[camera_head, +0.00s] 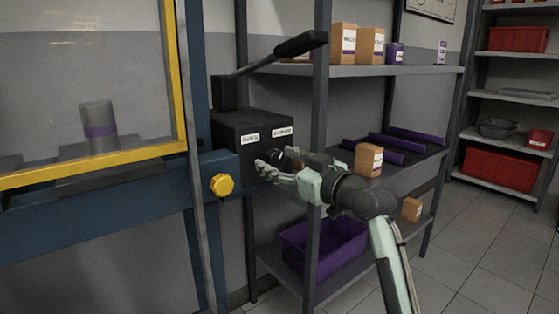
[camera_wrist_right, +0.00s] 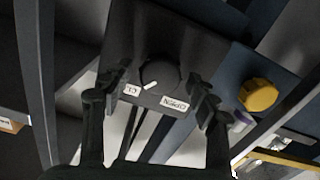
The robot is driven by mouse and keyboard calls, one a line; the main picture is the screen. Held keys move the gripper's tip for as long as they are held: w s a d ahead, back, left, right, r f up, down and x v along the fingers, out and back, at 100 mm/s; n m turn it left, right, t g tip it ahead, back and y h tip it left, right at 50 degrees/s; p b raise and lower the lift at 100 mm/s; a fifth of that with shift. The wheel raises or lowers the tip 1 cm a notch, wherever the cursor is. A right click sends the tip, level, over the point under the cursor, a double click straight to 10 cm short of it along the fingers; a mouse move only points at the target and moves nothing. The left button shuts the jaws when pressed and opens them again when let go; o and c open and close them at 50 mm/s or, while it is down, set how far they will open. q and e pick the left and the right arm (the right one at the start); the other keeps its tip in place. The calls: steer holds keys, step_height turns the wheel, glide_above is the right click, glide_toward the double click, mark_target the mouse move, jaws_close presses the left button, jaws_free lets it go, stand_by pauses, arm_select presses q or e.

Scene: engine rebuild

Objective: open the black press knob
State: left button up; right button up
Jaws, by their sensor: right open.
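The black press knob (camera_wrist_right: 160,74) is a round black dial on the face of the black control box (camera_head: 252,133). Its short white mark slants towards the "CL..." label (camera_wrist_right: 131,90), and the "OPEN" label (camera_wrist_right: 174,103) is on its other side. In the head view the knob is largely hidden behind my right gripper (camera_head: 276,163). In the wrist view my right gripper (camera_wrist_right: 152,104) is open, with one finger on each side of the knob. I cannot tell if the fingers touch it. My left gripper is not in view.
A black lever (camera_head: 270,56) rises above the box. A yellow knob (camera_head: 221,185) sits on the blue press frame (camera_head: 150,195) left of my gripper. A grey shelf rack (camera_head: 322,120) with boxes and a purple bin (camera_head: 338,249) stands close to the right of the box.

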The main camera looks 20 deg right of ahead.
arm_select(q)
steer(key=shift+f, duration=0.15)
arm_select(e)
steer(key=shift+w, duration=0.1)
steer(key=shift+c, duration=0.2)
steer(key=c, duration=1.1)
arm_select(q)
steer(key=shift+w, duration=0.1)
